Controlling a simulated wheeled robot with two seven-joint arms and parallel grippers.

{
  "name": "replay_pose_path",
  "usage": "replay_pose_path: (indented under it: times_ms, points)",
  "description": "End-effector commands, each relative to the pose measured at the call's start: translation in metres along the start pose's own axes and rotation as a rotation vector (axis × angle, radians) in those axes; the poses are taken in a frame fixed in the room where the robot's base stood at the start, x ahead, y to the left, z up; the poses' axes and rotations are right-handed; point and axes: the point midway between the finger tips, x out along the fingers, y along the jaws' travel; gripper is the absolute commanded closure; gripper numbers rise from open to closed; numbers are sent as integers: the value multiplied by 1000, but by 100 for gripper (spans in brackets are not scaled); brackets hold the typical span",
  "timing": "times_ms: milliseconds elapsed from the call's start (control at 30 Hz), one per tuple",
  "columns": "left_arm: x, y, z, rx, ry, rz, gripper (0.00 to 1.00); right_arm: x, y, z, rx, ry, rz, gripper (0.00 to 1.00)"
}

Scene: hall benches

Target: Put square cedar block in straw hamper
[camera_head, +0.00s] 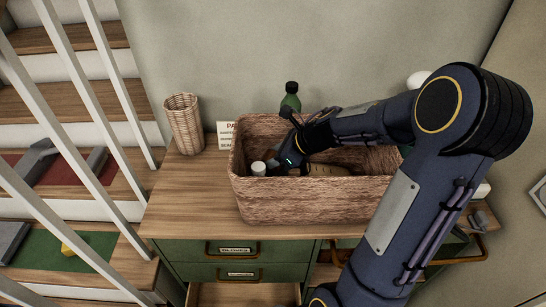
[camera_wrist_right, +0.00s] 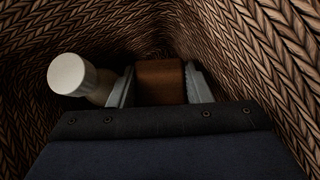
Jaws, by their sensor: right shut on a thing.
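The straw hamper (camera_head: 315,200) is a brown woven rectangular basket on the wooden top of a green cabinet. My right arm reaches over its rim, and my right gripper (camera_head: 278,167) is down inside its left part. In the right wrist view the gripper (camera_wrist_right: 160,88) is shut on the square cedar block (camera_wrist_right: 160,80), a reddish-brown wooden block between its two fingers. Woven walls surround it there. I cannot tell whether the block touches the hamper's bottom. My left gripper is not in view.
A white-capped bottle (camera_wrist_right: 75,78) lies in the hamper beside the left finger; its cap shows in the head view (camera_head: 258,168). A wicker basket (camera_head: 184,123), a small sign (camera_head: 226,134) and a green bottle (camera_head: 291,97) stand behind. White railings (camera_head: 108,80) are at left. The cabinet top's front left is clear.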

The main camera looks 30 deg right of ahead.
Motion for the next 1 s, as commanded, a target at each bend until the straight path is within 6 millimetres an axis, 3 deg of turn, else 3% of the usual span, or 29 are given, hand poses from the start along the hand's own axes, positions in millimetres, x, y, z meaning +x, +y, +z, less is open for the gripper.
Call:
replay_pose_path:
  times_ms: [567,600,633,1000]
  points:
    - [8,-4,4,0,0,0,33,8,0,-8,0,0,0,77]
    - [8,-4,4,0,0,0,33,8,0,-8,0,0,0,50]
    - [8,-4,4,0,0,0,33,8,0,-8,0,0,0,46]
    - [2,-1,1,0,0,0,33,2,0,-2,0,0,0,46]
